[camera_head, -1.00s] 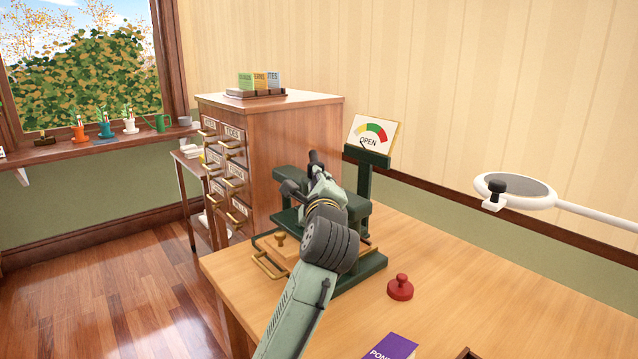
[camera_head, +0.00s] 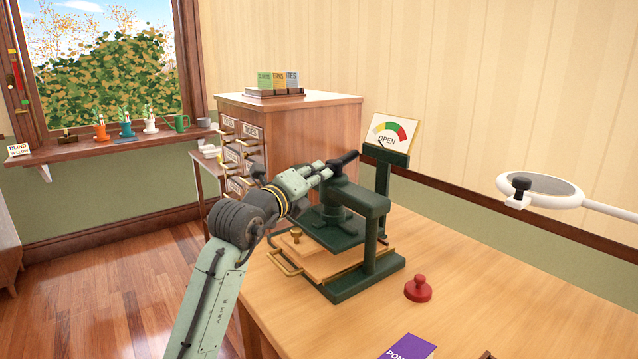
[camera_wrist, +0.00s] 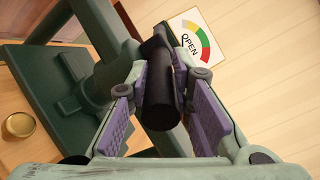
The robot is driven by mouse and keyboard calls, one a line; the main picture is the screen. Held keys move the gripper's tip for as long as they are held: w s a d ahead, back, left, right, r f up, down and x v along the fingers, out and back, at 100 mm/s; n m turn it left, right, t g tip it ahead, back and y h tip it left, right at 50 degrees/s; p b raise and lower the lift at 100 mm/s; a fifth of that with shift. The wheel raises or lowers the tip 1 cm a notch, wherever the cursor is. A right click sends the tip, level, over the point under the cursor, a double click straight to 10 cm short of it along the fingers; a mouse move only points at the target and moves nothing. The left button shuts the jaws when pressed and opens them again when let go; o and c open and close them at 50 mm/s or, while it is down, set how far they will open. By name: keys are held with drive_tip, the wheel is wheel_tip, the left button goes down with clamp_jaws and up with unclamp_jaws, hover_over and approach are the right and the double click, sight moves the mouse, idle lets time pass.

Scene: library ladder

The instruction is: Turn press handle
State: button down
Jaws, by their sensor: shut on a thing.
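The dark green press (camera_head: 372,205) stands on the wooden desk. Its black handle (camera_head: 346,158) is at the top; in the wrist view the black grip (camera_wrist: 160,92) lies between the purple-padded fingers. My gripper (camera_head: 325,170) is shut on this handle, reaching it from the left. In the wrist view my gripper (camera_wrist: 160,85) shows a finger on either side of the grip. The gauge card (camera_head: 390,131) behind the press reads OPEN, with green, yellow and red bands. A wooden tray with a brass handle (camera_head: 284,264) sits at the press base.
A red knobbed stamp (camera_head: 418,289) and a purple book (camera_head: 408,347) lie on the desk (camera_head: 470,300) to the right. A white ring-shaped lamp (camera_head: 540,188) hangs at the right. A wooden drawer cabinet (camera_head: 310,130) stands behind the press.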

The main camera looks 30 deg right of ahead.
drive_tip(key=shift+w+a, duration=0.1)
drive_tip(key=shift+w, duration=0.1)
idle(0.3)
drive_tip(key=c, duration=1.4)
unclamp_jaws()
drive_tip(key=shift+c, duration=0.2)
drive_tip(key=v, duration=1.2)
